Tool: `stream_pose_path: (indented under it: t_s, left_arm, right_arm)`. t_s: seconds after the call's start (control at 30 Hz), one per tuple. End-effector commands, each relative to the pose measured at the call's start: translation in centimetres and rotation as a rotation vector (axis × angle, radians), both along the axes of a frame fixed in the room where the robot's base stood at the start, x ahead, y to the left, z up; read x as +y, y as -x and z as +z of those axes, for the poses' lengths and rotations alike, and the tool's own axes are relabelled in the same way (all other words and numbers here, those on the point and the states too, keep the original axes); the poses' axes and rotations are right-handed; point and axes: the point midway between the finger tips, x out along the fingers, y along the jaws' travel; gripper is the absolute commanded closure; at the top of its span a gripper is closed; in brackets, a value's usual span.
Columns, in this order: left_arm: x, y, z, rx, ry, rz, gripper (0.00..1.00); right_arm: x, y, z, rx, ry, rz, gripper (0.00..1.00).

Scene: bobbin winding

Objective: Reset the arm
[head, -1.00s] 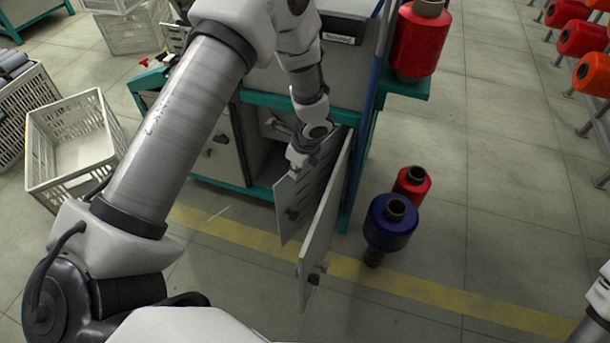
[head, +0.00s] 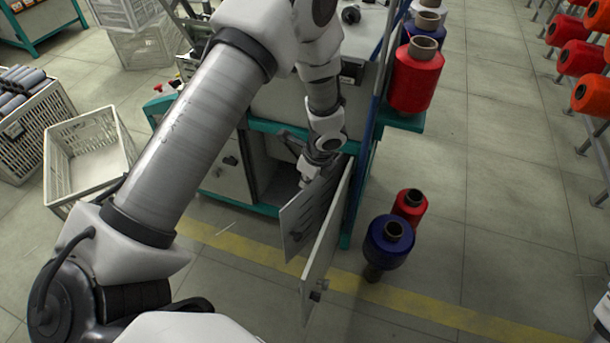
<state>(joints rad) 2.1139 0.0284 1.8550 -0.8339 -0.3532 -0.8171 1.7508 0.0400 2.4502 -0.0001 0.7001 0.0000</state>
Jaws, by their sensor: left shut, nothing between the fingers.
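My left arm crosses the left half of the head view and bends down at the teal and grey machine (head: 287,100). My left gripper (head: 306,178) is shut and empty. It is at the open lower cabinet, close to the top edge of a slotted grey door (head: 299,222); I cannot tell whether it touches. A second light grey door (head: 325,255) stands open to the right of it, with a dark latch near its lower end. The cabinet inside is partly hidden by my arm. My right gripper is not in view.
A larger red spool (head: 415,80) stands on the machine's teal ledge. An empty white crate (head: 118,140) lies at left. Floor is clear at centre right.

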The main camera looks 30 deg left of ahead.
Motion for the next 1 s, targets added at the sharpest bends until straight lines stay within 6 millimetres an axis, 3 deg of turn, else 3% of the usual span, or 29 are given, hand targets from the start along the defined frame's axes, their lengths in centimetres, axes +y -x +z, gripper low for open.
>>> stream_pose_path:
  t_s: [0.03,0.27,0.37,0.47,0.57,0.67,0.7,0.77,0.83,0.9,1.0]
  left_arm:
    - [-0.1,0.1,0.7,0.000,0.000,0.000,1.00]
    - [-0.2,0.1,0.4,0.001,0.000,0.000,1.00]
    - [-0.1,1.3,-1.2,0.038,0.000,0.001,1.00]
    - [-0.2,5.7,-4.3,0.143,0.005,0.016,1.00]
    - [-1.7,13.3,-7.7,0.267,0.066,0.132,1.00]
    - [-4.7,21.9,-10.0,0.321,0.148,0.452,1.00]
    - [-6.0,25.4,-10.4,0.309,0.162,0.664,1.00]
    - [-7.0,28.2,-10.4,0.228,0.158,0.981,1.00]
    - [-6.7,28.5,-9.9,0.082,0.145,1.269,1.00]
    - [-5.9,27.4,-9.5,-0.061,0.154,1.463,1.00]
    - [-5.4,25.3,-9.6,-0.184,0.197,1.602,1.00]
  right_arm:
    - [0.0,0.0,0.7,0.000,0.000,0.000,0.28]
    - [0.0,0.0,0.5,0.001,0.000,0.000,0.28]
    - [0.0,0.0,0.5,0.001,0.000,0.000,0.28]
    - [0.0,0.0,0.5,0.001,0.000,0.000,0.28]
    - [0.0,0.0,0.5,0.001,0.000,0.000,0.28]
    - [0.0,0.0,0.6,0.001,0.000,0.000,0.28]
    - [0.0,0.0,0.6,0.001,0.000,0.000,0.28]
    - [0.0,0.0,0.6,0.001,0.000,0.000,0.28]
    - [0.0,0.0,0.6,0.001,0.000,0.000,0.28]
    - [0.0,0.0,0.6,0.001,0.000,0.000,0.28]
    - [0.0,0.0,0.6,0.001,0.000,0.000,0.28]
